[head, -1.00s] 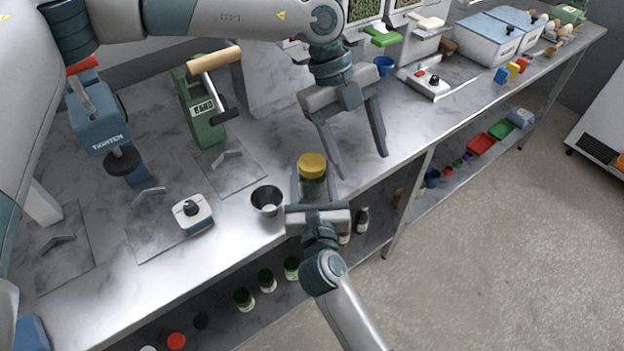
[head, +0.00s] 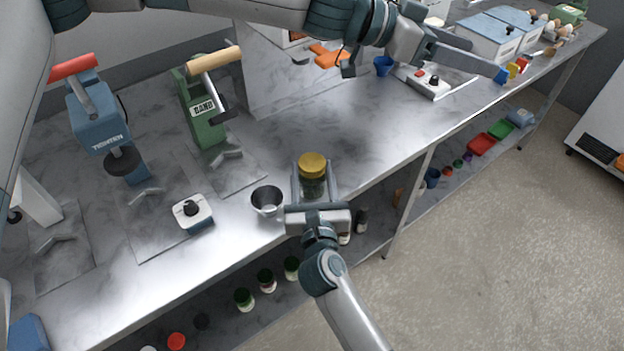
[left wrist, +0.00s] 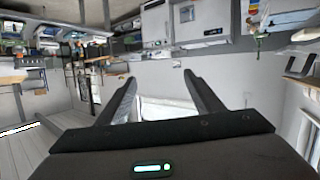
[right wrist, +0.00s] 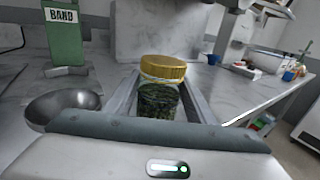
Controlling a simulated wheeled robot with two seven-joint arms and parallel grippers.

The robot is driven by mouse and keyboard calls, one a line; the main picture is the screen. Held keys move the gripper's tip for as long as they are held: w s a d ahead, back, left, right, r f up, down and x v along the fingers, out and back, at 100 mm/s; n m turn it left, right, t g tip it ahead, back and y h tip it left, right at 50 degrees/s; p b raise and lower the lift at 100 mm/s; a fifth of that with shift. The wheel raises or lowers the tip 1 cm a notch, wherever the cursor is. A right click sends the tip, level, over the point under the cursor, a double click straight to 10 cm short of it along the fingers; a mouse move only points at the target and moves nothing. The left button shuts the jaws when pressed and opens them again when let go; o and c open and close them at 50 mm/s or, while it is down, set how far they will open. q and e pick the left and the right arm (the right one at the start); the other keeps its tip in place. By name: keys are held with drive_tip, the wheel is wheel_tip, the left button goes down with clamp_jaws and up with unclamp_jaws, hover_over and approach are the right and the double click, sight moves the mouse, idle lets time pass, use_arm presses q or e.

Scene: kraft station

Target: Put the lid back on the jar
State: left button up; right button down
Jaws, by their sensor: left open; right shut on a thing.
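The glass jar (head: 313,186) stands upright near the front edge of the bench, with dark green contents. The yellow lid (head: 312,164) sits on top of its mouth; whether it is screwed tight I cannot tell. My right gripper (head: 315,190) is shut on the jar's body from the front, one finger on each side. The right wrist view shows the jar (right wrist: 158,101) between the fingers with the lid (right wrist: 163,68) on it. My left gripper (head: 425,55) is open and empty, raised over the back right of the bench, well away from the jar. The left wrist view shows nothing between its fingers (left wrist: 160,85).
A metal bowl (head: 267,200) stands just left of the jar. A green BAND press (head: 203,110), a blue TIGHTEN press (head: 100,125) and a white box with a black knob (head: 193,214) are further left. A control box (head: 428,82) stands right. Bench right of the jar is clear.

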use_arm(q)
drive_tip(key=w+a+f+n+t+y, duration=0.2)
drive_tip(key=w+n+t, duration=0.2)
drive_tip(key=w+n, duration=0.25)
drive_tip(key=n+g+y, duration=0.5)
drive_tip(key=n+y, duration=0.8)
hover_over(312, 162)
drive_tip(key=shift+m, duration=0.25)
wheel_tip(312, 162, down, 14)
drive_tip(key=shift+f, duration=0.15)
drive_tip(key=shift+f, duration=4)
